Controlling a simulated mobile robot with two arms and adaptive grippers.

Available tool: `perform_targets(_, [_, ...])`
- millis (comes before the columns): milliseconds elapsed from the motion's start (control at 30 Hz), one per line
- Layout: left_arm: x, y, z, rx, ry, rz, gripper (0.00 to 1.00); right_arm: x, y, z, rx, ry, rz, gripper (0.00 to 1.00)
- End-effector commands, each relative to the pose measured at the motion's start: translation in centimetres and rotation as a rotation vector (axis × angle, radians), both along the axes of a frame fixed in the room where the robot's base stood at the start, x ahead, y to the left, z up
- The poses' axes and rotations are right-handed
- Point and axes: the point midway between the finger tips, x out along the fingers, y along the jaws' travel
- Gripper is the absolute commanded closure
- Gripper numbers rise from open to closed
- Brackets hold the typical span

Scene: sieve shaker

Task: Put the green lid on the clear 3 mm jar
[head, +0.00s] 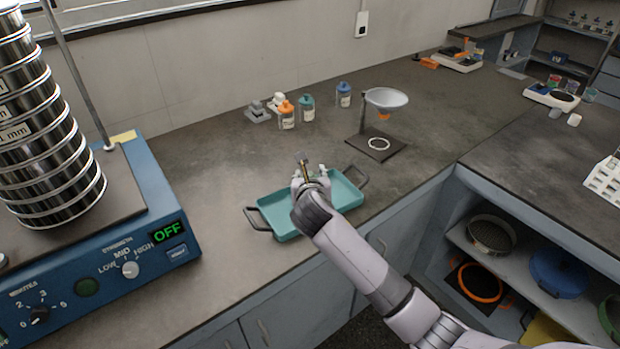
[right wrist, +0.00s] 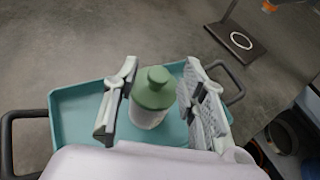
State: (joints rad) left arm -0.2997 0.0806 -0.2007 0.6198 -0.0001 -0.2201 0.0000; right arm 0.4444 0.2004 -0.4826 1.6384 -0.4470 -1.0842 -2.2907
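In the right wrist view a green lid (right wrist: 154,87) with a small raised knob sits on top of a pale jar (right wrist: 148,117). The jar stands upright over the teal tray (right wrist: 75,105). My right gripper (right wrist: 160,95) is open, with one finger on each side of the lidded jar and a visible gap on both sides. In the head view my right gripper (head: 310,178) is over the tray (head: 283,212) and hides most of the jar. Any writing on the jar cannot be read. My left gripper is not in view.
Behind the tray stand bottles with orange (head: 286,113), teal (head: 307,107) and blue (head: 343,95) caps. A funnel stand (head: 385,120) is at the tray's back right. A sieve shaker (head: 125,240) reading OFF fills the left. Bench between shaker and tray is clear.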

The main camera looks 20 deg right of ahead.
Motion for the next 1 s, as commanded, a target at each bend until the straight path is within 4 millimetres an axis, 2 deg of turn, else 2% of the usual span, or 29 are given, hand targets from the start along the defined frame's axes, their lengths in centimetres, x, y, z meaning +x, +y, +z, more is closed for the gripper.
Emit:
perform_targets(100, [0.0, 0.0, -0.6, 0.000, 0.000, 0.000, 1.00, 0.0, 0.1, 0.9, 0.004, -0.005, -0.001, 0.61])
perform_targets(167, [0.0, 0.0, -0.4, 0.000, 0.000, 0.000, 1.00, -0.7, 0.2, 1.4, -0.001, -0.002, 0.002, 0.61])
perform_targets(500, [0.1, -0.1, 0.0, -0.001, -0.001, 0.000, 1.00, -7.1, 2.0, 4.2, 0.001, -0.002, 0.002, 0.61])
perform_targets(700, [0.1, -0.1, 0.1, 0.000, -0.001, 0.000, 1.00, -9.8, 2.7, 5.3, 0.001, -0.001, 0.001, 0.61])
perform_targets(1000, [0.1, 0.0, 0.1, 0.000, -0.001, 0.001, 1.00, -10.7, 3.0, 5.6, 0.001, -0.001, 0.000, 0.61])
